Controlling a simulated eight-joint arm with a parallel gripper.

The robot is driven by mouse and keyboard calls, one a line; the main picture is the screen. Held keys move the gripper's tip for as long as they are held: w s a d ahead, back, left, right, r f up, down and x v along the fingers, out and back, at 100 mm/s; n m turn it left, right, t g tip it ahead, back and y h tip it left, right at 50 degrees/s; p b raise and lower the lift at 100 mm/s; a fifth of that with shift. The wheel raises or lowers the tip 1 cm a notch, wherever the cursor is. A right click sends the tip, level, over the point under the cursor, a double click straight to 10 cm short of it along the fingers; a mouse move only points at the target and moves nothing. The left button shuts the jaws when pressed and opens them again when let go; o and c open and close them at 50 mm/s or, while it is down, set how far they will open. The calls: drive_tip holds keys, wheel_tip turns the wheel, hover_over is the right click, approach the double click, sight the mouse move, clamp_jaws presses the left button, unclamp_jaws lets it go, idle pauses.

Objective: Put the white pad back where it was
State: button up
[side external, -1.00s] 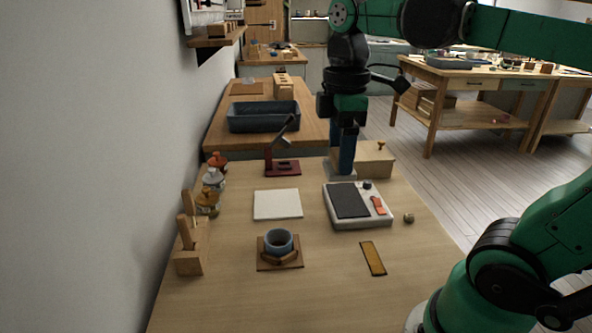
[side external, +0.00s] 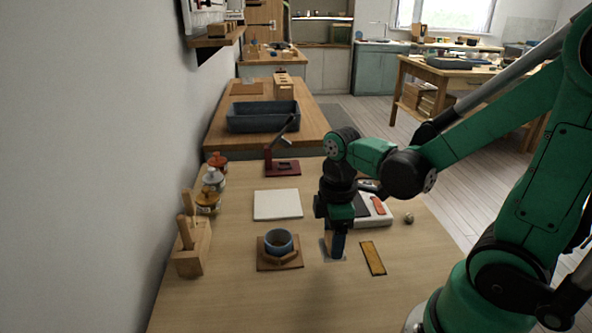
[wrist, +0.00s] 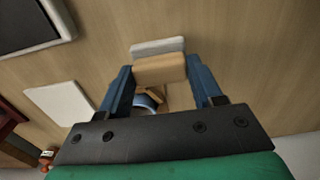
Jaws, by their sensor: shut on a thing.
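My gripper (side external: 338,248) is shut on the wooden grip (wrist: 160,69) of a white pad (wrist: 157,46), with one blue finger on each side of the grip. In the side view the pad (side external: 325,250) looks pale grey under the fingers, at or just above the tabletop; I cannot tell if it touches. It is between the blue cup and the yellow-brown strip. A separate flat white square (side external: 277,204) lies on the table behind the cup; it also shows in the wrist view (wrist: 60,102).
The blue cup (side external: 278,241) sits on a wooden stand (side external: 266,262) left of my gripper. The yellow-brown strip (side external: 372,258) lies to its right. A white device with a dark plate (side external: 376,219) is behind, partly hidden by my arm. A wooden rack (side external: 192,250) stands far left. The front table is clear.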

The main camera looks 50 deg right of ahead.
sight(328, 240)
drive_tip(key=shift+f, duration=2.05)
drive_tip(key=o, duration=1.1)
drive_tip(key=shift+f, duration=0.15)
wheel_tip(328, 240, up, 12)
drive_tip(key=shift+r, duration=0.1)
drive_tip(key=shift+w+a+m+t, duration=0.25)
drive_tip(key=shift+a+m+t, duration=0.15)
drive_tip(key=shift+m+t, duration=0.35)
drive_tip(key=w+a+m+t, duration=0.1)
drive_tip(key=m+t, duration=0.1)
drive_tip(key=w+a+m+t, duration=0.1)
drive_tip(key=m, duration=0.2)
drive_tip(key=w+a+m+t, duration=0.1)
drive_tip(key=m+t, duration=0.1)
drive_tip(key=shift+r+m+t, duration=0.1)
drive_tip(key=shift+m+t, duration=0.15)
drive_tip(key=shift+t, duration=0.1)
